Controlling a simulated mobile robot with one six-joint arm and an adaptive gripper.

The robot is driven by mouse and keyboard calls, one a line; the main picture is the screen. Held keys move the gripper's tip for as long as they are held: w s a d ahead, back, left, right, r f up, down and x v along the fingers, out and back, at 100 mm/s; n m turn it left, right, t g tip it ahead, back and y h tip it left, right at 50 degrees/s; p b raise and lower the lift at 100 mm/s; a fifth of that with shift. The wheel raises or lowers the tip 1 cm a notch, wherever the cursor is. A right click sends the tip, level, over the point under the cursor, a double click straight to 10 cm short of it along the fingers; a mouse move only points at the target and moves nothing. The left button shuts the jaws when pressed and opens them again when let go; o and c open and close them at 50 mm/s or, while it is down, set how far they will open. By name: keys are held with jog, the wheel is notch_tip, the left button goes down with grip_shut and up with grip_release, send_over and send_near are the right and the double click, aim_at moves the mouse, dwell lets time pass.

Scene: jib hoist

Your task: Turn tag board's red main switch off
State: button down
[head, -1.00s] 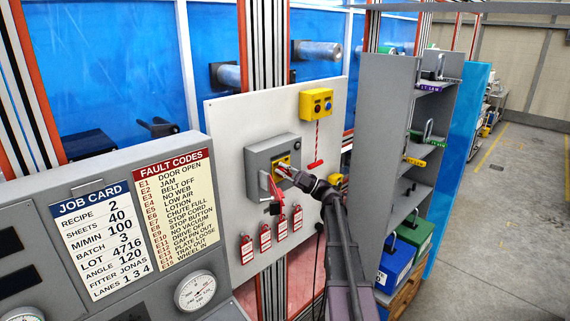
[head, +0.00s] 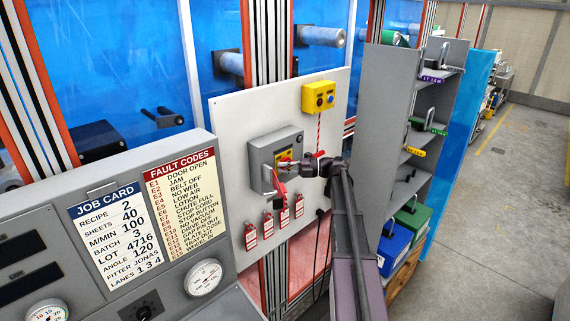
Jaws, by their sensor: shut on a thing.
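The tag board (head: 226,130) is a pale upright panel in the head view. A grey switch box (head: 262,150) is mounted on it, with a yellow plate on its front. The red main switch (head: 285,158) shows as a small red piece on that plate, partly hidden by my gripper. My gripper (head: 297,166) is at the front of the box, coming from the right, with its jaws shut on the red switch handle. The exact angle of the handle is too small to tell. A red piece (head: 279,193) hangs at the box's lower front.
Several red tags (head: 267,224) hang below the box. A yellow button box (head: 318,97) with a red cord is above right. A grey shelf (head: 385,110) with padlocks stands right of my arm. A grey console (head: 120,282) is at front left.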

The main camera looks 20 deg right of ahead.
jog(key=shift+w+d, duration=0.1)
jog(key=shift+w, duration=0.1)
jog(key=c, duration=0.7)
grip_release()
jog(key=shift+w+f, duration=0.1)
jog(key=shift+s+d, duration=0.1)
jog(key=shift+s, duration=0.1)
jog(key=v, duration=1.1)
jog(key=shift+s+d, duration=0.15)
jog(key=shift+d, duration=0.2)
